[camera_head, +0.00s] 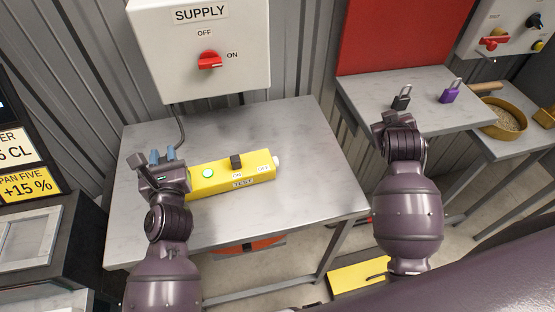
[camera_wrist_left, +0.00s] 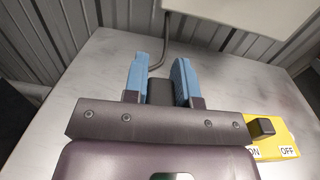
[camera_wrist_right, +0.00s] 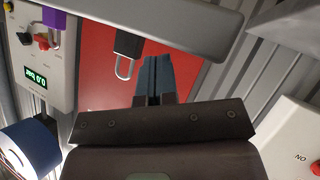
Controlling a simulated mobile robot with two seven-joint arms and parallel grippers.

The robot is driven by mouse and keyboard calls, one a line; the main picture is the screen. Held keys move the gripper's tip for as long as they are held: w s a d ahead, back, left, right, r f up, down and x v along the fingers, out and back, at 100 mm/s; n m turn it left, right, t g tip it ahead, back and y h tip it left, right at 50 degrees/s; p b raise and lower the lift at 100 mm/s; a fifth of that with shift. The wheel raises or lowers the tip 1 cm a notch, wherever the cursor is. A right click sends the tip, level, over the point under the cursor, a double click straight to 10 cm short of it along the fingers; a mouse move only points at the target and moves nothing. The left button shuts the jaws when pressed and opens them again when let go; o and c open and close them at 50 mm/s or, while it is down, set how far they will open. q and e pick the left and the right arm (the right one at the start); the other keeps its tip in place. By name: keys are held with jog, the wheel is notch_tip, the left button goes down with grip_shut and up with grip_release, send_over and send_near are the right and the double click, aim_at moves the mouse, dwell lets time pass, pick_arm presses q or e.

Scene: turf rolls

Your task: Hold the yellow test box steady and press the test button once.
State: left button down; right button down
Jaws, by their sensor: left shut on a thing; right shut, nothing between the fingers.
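The yellow test box (camera_head: 222,176) lies on the grey metal table. It has a lit green lamp (camera_head: 207,174), a black switch (camera_head: 235,162) between ON and OFF labels, and a TEST label on its front. A white round button (camera_head: 277,160) sticks out of its right end. My left gripper (camera_head: 162,156) is at the box's left end, its blue fingers shut on a dark block (camera_wrist_left: 160,92) there, which seems part of the box; the gripper hides this end. The box's switch side also shows in the left wrist view (camera_wrist_left: 280,126). My right gripper (camera_wrist_right: 157,78) is shut and empty, right of the box, apart from it.
A white SUPPLY box (camera_head: 225,70) with a red knob (camera_head: 209,60) hangs behind the table, a cable running down from it. A side table (camera_head: 435,95) at right bears a black padlock (camera_head: 401,98) and a purple padlock (camera_head: 450,92). The table's right part is clear.

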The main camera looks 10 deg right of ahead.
aim_at(289, 163)
jog(key=w+a+f+m+y, duration=0.1)
jog(key=a+y, duration=0.2)
jog(key=w+a+f+m+g+y, duration=0.1)
jog(key=w+a+y, duration=0.1)
jog(key=a+y, duration=0.1)
jog(key=w+a+f+m+y, duration=0.1)
jog(key=w+a+f+y, duration=0.1)
jog(key=a, duration=0.3)
jog(key=shift+w+f+g+y, duration=0.1)
jog(key=shift+w+g+y, duration=0.15)
jog(key=shift+y, duration=0.45)
jog(key=a+f+g+y, duration=0.1)
jog(key=s+a+m+y, duration=0.1)
jog(key=y, duration=0.1)
jog(key=s+a+f+g+y, duration=0.1)
jog(key=shift+a+f+g+y, duration=0.3)
jog(key=shift+f+g, duration=0.05)
jog(key=shift+s+a+f+m+g+y, duration=0.2)
jog(key=shift+s+a+m+g+y, duration=0.4)
jog(key=shift+y, duration=0.3)
jog(key=shift+a, duration=0.1)
jog(key=shift+s+a, duration=0.2)
jog(key=shift+a, duration=1.95)
jog(key=shift+s+a, duration=0.2)
jog(key=shift+a, duration=1.95)
jog(key=shift+a, duration=0.2)
jog(key=shift+a, duration=0.25)
